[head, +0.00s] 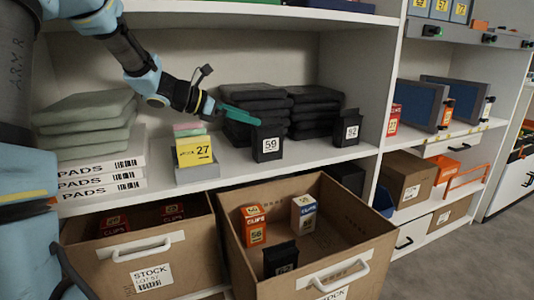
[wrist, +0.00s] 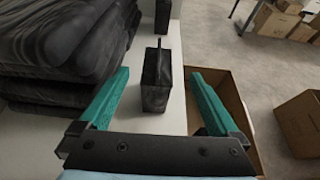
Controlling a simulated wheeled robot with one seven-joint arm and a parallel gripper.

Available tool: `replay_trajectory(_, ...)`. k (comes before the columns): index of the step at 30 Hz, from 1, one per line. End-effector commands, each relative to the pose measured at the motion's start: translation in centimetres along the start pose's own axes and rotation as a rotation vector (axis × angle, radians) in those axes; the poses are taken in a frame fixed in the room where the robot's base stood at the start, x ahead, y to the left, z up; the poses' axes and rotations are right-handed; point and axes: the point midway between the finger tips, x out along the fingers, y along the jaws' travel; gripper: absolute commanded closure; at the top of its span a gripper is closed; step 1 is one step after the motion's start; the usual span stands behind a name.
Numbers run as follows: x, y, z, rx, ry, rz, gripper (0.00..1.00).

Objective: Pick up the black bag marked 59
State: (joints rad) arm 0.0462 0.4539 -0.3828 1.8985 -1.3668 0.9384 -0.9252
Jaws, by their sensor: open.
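The black bag marked 59 (head: 267,143) stands upright on the shelf, its white label facing out, in front of stacked dark folded pads. In the wrist view a black bag (wrist: 156,80) stands between the two green fingers, with space on both sides. My gripper (head: 238,115) is open just above and behind the bag at its left in the head view. Its fingers also show in the wrist view (wrist: 158,85); I cannot see them touching the bag.
Another black bag marked 52 (head: 347,128) stands to the right. Dark pads (head: 255,97) are stacked close behind. A yellow card marked 27 (head: 194,151) stands at left. An open carton (head: 370,240) sits below the shelf edge.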

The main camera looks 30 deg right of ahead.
Motion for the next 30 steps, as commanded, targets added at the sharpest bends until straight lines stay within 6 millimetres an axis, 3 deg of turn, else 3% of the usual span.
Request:
replay_trajectory(11,3.4,0.1,0.1,-0.003,-0.007,-0.003,0.03)
replay_trajectory(19,7.2,0.3,0.2,-0.002,-0.005,-0.002,0.03)
replay_trajectory(27,7.5,0.3,0.5,-0.003,-0.005,-0.001,0.04)
replay_trajectory(30,7.5,0.3,0.5,-0.003,-0.005,-0.001,0.15)
